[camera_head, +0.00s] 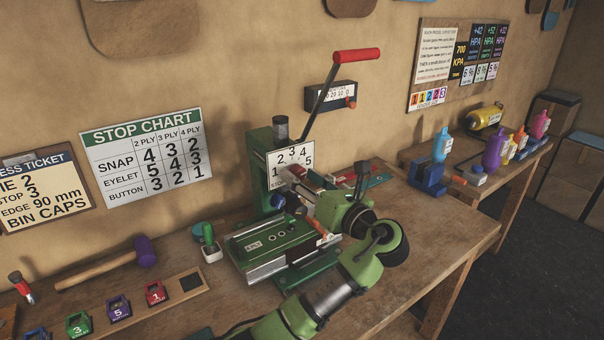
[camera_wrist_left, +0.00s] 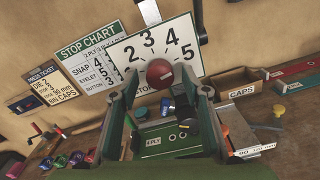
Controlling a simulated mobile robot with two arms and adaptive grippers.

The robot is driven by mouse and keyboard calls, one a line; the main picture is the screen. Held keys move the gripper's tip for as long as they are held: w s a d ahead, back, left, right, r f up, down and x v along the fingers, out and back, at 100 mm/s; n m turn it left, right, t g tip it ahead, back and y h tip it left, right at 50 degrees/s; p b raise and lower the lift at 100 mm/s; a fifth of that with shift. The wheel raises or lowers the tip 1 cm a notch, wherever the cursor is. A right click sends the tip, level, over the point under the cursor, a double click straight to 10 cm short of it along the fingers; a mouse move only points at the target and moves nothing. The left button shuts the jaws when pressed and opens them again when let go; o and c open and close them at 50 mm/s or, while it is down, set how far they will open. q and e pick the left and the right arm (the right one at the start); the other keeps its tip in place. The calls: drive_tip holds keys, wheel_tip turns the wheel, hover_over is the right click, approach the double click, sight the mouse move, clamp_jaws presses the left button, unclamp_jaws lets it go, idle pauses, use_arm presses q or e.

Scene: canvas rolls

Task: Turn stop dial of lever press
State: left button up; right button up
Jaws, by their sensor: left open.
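The green lever press (camera_head: 262,150) stands on the workbench, its red-handled lever (camera_head: 356,55) raised. Its white stop dial plate (camera_head: 292,156) is numbered 1 to 5 and also shows in the left wrist view (camera_wrist_left: 150,48). A dark red round knob (camera_wrist_left: 160,73) sits at the plate's lower middle. My left gripper (camera_head: 301,184) is at the dial, and it also shows in the left wrist view (camera_wrist_left: 167,84). Its fingers are open, one on each side of the knob. I cannot tell whether they touch it. The dial's pointer setting is not clear.
The stop chart (camera_head: 146,157) and press ticket (camera_head: 38,195) hang on the wall; the ticket's stop line reads 3. A mallet (camera_head: 110,262) and numbered blocks (camera_head: 118,306) lie on the left of the bench. A second table (camera_head: 484,170) with bottles stands at right.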

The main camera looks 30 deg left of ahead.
use_arm(q)
drive_tip(key=shift+w+a, duration=0.15)
drive_tip(key=shift+a, duration=0.15)
drive_tip(key=c, duration=1.1)
